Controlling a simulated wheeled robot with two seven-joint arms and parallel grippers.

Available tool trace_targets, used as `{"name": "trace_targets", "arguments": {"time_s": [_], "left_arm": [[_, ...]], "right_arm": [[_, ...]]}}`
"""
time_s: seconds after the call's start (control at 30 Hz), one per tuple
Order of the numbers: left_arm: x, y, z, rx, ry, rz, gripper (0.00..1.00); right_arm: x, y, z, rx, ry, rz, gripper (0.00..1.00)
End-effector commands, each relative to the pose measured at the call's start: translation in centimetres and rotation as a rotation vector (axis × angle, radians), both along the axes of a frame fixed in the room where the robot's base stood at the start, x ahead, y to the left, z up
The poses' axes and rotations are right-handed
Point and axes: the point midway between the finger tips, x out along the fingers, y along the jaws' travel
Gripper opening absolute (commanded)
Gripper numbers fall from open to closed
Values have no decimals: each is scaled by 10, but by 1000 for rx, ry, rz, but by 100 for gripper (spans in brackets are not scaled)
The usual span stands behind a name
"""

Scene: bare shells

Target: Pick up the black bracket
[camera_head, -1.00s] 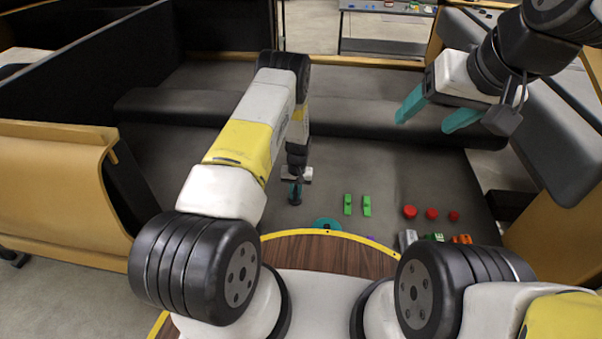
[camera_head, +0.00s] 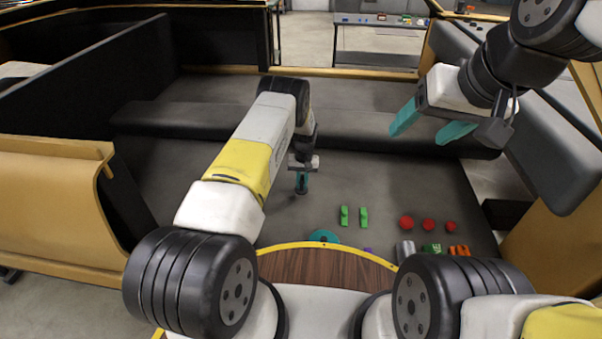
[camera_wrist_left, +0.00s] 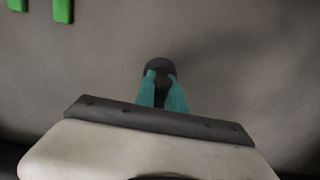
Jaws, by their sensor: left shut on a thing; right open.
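My left gripper (camera_head: 302,185) points down over the dark grey surface, left of the green blocks. In the left wrist view its teal fingers (camera_wrist_left: 162,92) are shut on the black bracket (camera_wrist_left: 160,65), whose dark rounded end shows at the fingertips. The fingers hide the rest of the bracket. In the head view the bracket is too small and dark to make out clearly. It appears held a little above the surface. My right gripper (camera_head: 433,127) is open and empty, high at the right.
Several red round pieces (camera_head: 428,224) lie further right. A teal ring-like piece (camera_head: 323,237), a grey cylinder (camera_head: 405,250) and orange pieces (camera_head: 459,251) lie near the front. A padded ledge (camera_head: 240,130) runs behind.

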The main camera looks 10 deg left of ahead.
Motion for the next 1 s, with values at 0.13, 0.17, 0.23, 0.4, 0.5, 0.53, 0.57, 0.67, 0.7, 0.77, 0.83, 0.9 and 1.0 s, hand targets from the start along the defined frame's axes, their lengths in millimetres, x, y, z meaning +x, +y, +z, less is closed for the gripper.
{"name": "trace_targets", "arguments": {"time_s": [0.13, 0.17, 0.23, 0.4, 0.5, 0.53, 0.57, 0.67, 0.7, 0.77, 0.83, 0.9, 1.0], "left_arm": [[29, -9, 1, 0, -3, 0, 0], [33, -10, 1, 0, -2, 0, 0], [42, -13, 3, 0, -2, 0, 0], [56, -17, 3, 0, -1, 1, 0], [61, -18, 5, 0, -2, 1, 0], [61, -19, 4, 0, 0, 1, 0], [62, -19, 5, 0, -1, 1, 0], [64, -20, 6, 0, 0, 1, 0], [64, -20, 6, 0, 0, 1, 0], [64, -18, 7, 0, 1, 1, 0], [63, -15, 9, 0, 1, -1, 0], [59, -10, 10, 0, 2, -3, 0], [47, 0, 14, 0, 3, -8, 0]], "right_arm": [[0, 0, 0, 0, 0, 0, 67], [0, 0, 0, 0, 0, 0, 67], [0, 0, 0, 0, 0, 0, 67], [0, 0, 0, 0, 0, 0, 67], [0, 0, 0, 0, 0, 0, 67], [0, 0, 0, 0, 0, 0, 67], [0, 0, 0, 0, 0, 0, 67], [0, 0, 0, 0, 0, 0, 67], [0, 0, 0, 0, 0, 0, 67], [0, 0, 0, 0, 0, 0, 67], [0, 0, 0, 0, 0, 0, 67], [0, 0, 0, 0, 0, 0, 67], [0, 0, 0, 0, 0, 0, 67]]}}
